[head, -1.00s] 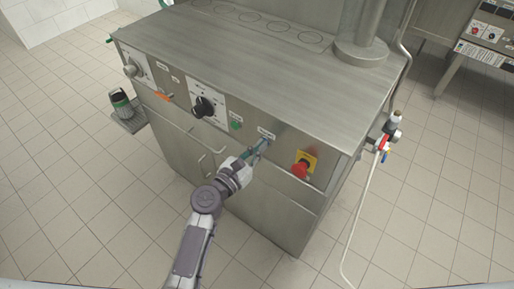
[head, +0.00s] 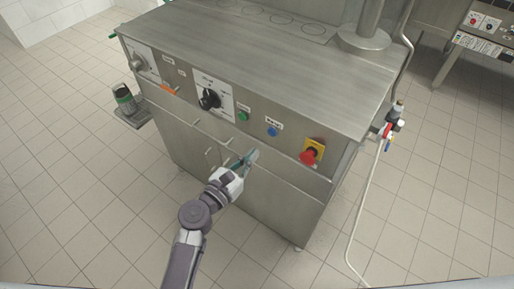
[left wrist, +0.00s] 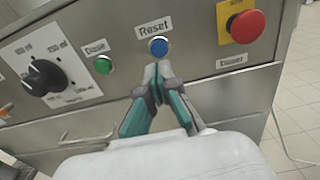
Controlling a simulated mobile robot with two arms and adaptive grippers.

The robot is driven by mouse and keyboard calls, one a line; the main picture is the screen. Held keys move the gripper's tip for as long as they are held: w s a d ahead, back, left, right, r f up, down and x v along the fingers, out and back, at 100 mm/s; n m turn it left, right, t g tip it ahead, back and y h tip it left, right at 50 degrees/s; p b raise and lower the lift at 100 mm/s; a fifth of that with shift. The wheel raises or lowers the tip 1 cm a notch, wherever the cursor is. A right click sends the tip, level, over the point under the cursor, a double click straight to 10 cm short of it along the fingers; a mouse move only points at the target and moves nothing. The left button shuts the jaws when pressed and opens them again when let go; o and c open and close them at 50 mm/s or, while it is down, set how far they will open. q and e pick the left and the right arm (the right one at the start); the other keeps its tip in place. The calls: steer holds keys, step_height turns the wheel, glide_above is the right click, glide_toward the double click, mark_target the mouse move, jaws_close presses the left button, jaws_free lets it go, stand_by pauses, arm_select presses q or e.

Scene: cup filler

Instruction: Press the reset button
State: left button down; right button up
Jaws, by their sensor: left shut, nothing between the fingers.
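The reset button is a round blue button (head: 272,132) on the front panel of the steel machine. In the left wrist view the blue button (left wrist: 158,47) sits under a "Reset" label. My left gripper (head: 250,157) is shut and empty, in front of the machine, and appears below and left of the blue button in the head view. In the left wrist view its closed fingertips (left wrist: 157,68) show just below the button, which is uncovered. I cannot tell the exact gap to the panel. My right gripper is not in view.
A green button (head: 243,116) and a black dial (head: 209,99) are left of the blue button. A red emergency stop (head: 309,157) on a yellow plate is to its right. The machine's steel top (head: 270,60) is mostly bare. Tiled floor lies around.

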arm_select(q)
steer(key=v, duration=0.6)
steer(key=shift+b, duration=0.3)
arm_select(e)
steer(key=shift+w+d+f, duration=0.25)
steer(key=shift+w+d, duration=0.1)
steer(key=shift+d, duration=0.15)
arm_select(q)
steer(key=shift+w, duration=0.1)
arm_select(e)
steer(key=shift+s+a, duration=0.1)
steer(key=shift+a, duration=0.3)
